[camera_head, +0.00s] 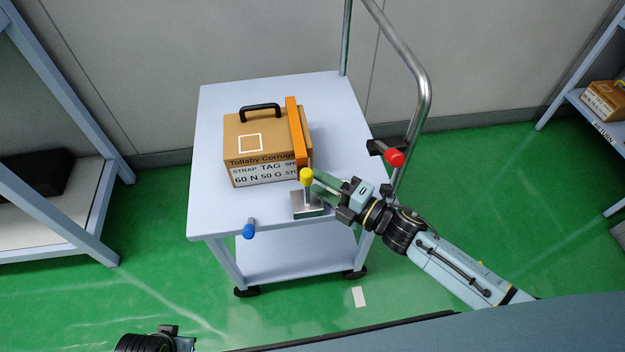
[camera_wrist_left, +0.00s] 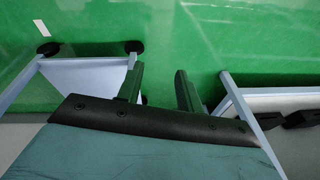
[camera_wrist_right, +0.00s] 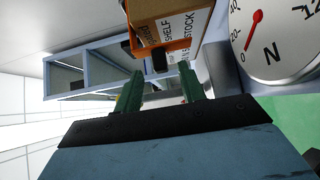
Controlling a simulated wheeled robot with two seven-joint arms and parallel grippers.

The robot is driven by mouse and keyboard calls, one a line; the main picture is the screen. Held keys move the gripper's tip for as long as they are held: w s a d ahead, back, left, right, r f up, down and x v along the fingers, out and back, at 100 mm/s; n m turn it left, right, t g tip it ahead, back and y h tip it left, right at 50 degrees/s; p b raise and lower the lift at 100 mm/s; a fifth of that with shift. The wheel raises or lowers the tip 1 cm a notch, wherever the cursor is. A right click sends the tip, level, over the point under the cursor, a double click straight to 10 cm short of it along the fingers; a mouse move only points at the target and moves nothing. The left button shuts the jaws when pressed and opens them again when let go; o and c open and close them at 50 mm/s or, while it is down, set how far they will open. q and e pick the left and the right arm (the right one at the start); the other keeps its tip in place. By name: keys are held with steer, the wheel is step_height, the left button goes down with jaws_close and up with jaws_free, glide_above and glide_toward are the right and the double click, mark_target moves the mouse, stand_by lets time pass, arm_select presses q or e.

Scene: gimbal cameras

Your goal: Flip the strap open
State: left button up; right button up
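A brown cardboard box (camera_head: 250,145) with a black top handle (camera_head: 260,108) stands on the cart. An orange strap (camera_head: 296,130) runs over its right end and down the front. In the right wrist view the strap (camera_wrist_right: 172,47) shows ahead of the fingers, with a dark part at its lower end. My right gripper (camera_head: 318,183) is at the strap's lower front, beside the yellow knob; its fingers (camera_wrist_right: 160,90) are apart with nothing clearly held. Contact with the strap cannot be told. My left gripper (camera_wrist_left: 158,88) is open and empty, above the floor in front of the cart.
The yellow knob (camera_head: 306,175) tops a post on a small base plate (camera_head: 308,203). A blue knob (camera_head: 249,230) is at the cart's front edge, a red knob (camera_head: 394,158) by its handle rail (camera_head: 424,95). A dial gauge (camera_wrist_right: 272,38) is close to my right gripper. Shelves flank the cart.

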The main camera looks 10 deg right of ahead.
steer(key=shift+x, duration=1.4)
steer(key=shift+c, duration=0.4)
jaws_close()
